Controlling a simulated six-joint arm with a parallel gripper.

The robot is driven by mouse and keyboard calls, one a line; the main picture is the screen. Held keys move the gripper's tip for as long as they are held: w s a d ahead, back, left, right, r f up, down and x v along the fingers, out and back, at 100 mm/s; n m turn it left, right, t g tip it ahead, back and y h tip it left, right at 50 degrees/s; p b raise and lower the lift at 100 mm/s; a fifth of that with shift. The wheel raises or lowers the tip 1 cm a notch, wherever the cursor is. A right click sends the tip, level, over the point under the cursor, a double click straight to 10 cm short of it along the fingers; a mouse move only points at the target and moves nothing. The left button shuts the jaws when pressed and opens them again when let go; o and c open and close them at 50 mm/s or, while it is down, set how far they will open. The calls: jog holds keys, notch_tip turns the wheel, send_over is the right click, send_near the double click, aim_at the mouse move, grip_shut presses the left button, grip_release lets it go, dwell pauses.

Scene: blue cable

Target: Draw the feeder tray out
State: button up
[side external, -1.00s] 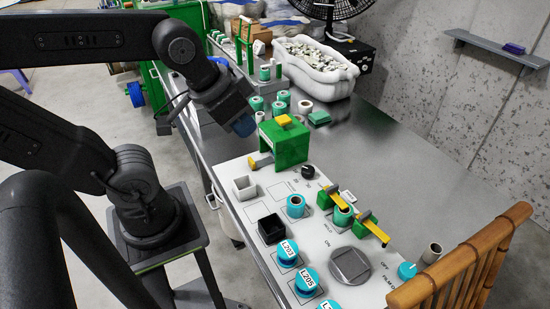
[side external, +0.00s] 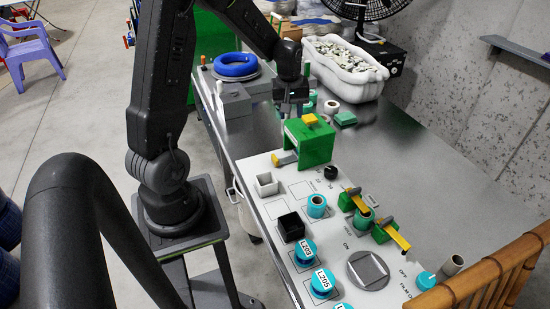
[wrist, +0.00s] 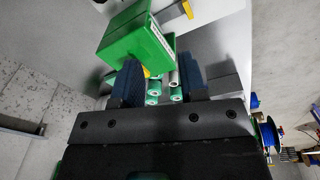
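A green box (side external: 308,142) stands on the white panel, with a yellow knob (side external: 310,119) on top. A yellow-ended piece (side external: 285,159) sticks out low on its left side. I cannot tell which part is the feeder tray. My gripper (side external: 291,106) hangs just behind the box. In the wrist view my gripper (wrist: 160,66) is open, with two dark fingers apart. The green box (wrist: 133,42) is beyond the fingertips, mostly to the left, with a little yellow near the left finger. I cannot tell whether a finger touches it. Nothing is seen held.
Green and white spools (wrist: 160,90) stand on the table near the fingers. A blue ring (side external: 236,66) lies on a grey stand left of my gripper. A white tub (side external: 345,72) is behind. The panel carries cups, labelled teal caps and yellow levers. The metal table at right is clear.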

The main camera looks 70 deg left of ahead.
aim_at(275, 157)
jog(key=s+a+f+n+g, duration=0.15)
jog(key=a+f+n, duration=0.25)
jog(key=a+f, duration=0.5)
jog(key=shift+t+h, duration=0.25)
jog(key=shift+h, duration=0.05)
jog(key=f, duration=0.4)
jog(key=d+f, duration=0.1)
jog(key=f, duration=0.9)
jog(key=shift+d, duration=0.25)
jog(key=shift+c, duration=0.4)
grip_shut()
jog(key=shift+s, duration=0.1)
